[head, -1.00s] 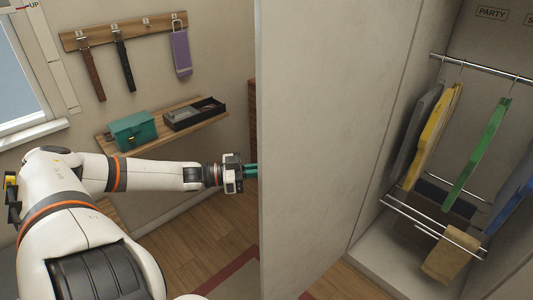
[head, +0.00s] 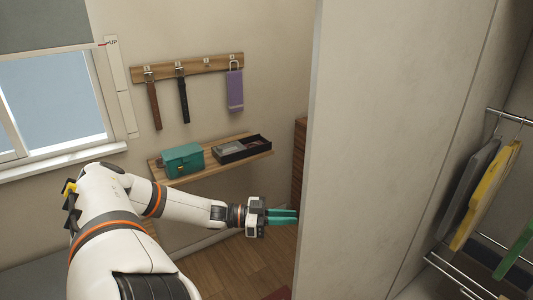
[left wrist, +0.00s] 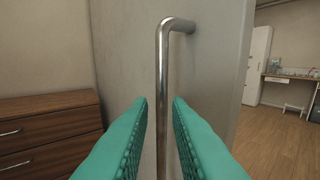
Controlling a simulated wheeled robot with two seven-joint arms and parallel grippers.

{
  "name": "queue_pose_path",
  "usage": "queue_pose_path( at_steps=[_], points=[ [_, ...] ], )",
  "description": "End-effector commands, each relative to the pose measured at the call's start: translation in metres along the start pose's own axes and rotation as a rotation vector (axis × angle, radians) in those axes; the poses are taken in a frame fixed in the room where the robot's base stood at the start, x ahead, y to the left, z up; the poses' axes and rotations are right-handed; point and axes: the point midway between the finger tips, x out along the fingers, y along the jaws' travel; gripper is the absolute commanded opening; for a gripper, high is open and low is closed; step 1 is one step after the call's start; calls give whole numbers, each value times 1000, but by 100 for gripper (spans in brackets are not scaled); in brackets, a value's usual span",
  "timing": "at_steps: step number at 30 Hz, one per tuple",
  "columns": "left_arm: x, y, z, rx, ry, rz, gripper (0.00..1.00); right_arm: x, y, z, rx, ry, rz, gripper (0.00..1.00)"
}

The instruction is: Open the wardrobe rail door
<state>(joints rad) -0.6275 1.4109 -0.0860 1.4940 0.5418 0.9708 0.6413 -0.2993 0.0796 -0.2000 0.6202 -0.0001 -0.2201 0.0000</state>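The pale wardrobe door (head: 390,130) stands swung open, its free edge towards me. It also shows in the left wrist view (left wrist: 215,75). Its upright metal bar handle (left wrist: 162,90) runs between my left gripper's fingers there; in the head view the handle is hidden. My left gripper (head: 296,215) reaches to the door's far side at its edge. Its teal fingers (left wrist: 160,105) are apart, with small gaps to the bar. The wardrobe rail (head: 512,118) carries hanging clothes, including a yellow one (head: 486,195). My right gripper is out of view.
A wooden shelf (head: 170,180) with a teal box (head: 182,161) and a black tray (head: 242,150) is on the wall beyond my arm, below a hook board (head: 190,68). A brown drawer unit (left wrist: 40,135) stands beside the door. Open floor (left wrist: 280,130) shows at right.

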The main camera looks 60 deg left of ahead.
Motion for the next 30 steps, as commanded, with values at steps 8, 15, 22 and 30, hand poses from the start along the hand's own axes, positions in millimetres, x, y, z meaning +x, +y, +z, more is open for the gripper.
queue_pose_path(
  at_steps=[8,15,22,30],
  points=[
    [-52,1,2,0,1,2,17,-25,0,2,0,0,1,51],
    [-65,1,1,1,-1,0,17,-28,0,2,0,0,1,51],
    [-64,1,1,1,-2,0,17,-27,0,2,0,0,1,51],
    [-64,1,1,1,-2,0,17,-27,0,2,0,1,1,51]
  ],
)
